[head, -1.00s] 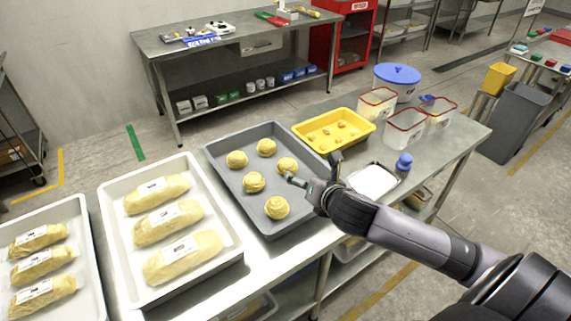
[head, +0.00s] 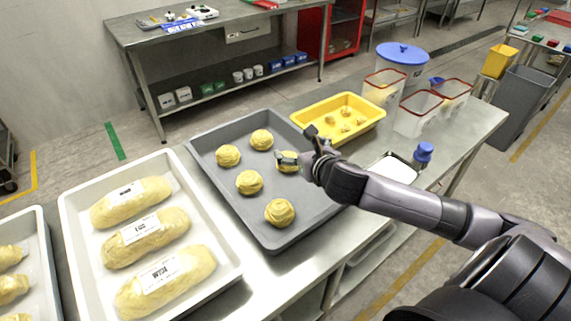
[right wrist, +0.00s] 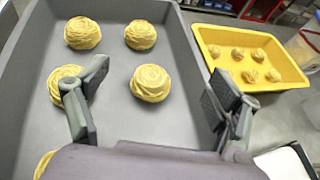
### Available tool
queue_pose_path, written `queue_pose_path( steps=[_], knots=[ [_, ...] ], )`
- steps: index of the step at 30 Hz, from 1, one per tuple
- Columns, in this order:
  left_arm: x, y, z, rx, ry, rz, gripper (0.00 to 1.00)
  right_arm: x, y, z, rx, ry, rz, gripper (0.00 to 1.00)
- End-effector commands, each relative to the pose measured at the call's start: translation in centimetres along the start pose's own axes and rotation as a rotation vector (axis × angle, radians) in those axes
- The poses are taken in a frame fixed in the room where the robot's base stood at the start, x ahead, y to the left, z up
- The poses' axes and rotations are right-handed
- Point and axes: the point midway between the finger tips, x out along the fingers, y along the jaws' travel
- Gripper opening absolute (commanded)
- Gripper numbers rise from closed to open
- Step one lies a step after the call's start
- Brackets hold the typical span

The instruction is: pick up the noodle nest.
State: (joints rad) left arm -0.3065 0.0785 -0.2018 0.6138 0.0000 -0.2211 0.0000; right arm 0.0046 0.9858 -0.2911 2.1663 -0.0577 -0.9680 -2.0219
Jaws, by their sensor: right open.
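Several round yellow noodle nests lie in a grey tray (head: 305,215). My right gripper (head: 296,146) is open over the tray's right part, close to the right-hand nest (head: 288,166), which a finger partly covers. In the right wrist view this nest (right wrist: 150,83) lies between the spread fingers of the gripper (right wrist: 162,76), nearer the left finger, and nothing is held. The left finger there partly covers another nest (right wrist: 60,88). Two more nests (head: 228,155) (head: 262,139) lie at the back, and one (head: 280,212) at the front. My left gripper is out of view.
A yellow tray (head: 372,119) with small nests stands just behind my right gripper. Clear red-rimmed bins (head: 418,112) and a blue-lidded tub (head: 402,58) stand beyond it. A white tray (head: 75,225) with wrapped loaves is on the left.

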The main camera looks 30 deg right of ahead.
Motion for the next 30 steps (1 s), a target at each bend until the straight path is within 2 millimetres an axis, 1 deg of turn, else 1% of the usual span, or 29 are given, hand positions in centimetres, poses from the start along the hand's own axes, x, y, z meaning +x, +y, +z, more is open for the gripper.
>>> queue_pose_path(
  steps=[1, 4, 9, 12, 13, 20, 27, 30],
  knots=[
    [0.2, -0.1, -0.2, 0.0, 0.003, -0.001, 0.7, 0.3, 0.0, -0.9, 0.002, 0.004, 0.0, 0.85],
    [0.3, -0.2, -0.7, 0.0, 0.01, -0.002, 0.7, 1.0, 0.0, -2.8, 0.005, 0.007, 0.0, 0.85],
    [0.6, -0.3, -0.9, 0.0, 0.014, -0.004, 0.7, 2.4, 0.0, -6.2, 0.005, 0.006, -0.002, 0.85],
    [0.7, -0.3, -0.8, 0.0, 0.014, -0.004, 0.7, 3.1, 0.0, -7.3, 0.003, 0.003, -0.001, 0.85],
    [0.6, -0.4, -0.8, 0.0, 0.014, -0.004, 0.7, 3.5, 0.0, -6.9, 0.002, -0.001, -0.002, 0.85],
    [0.5, -0.4, -0.9, -0.001, 0.014, -0.005, 0.7, 5.1, 0.0, -6.9, 0.002, 0.001, -0.001, 0.85],
    [0.5, -0.4, -0.9, -0.002, 0.014, -0.005, 0.7, 8.6, 0.0, -6.9, 0.004, 0.001, -0.001, 0.85],
    [0.5, -0.4, -0.9, -0.002, 0.014, -0.005, 0.7, 9.7, 0.0, -7.0, 0.003, 0.002, -0.001, 0.85]
  ],
)
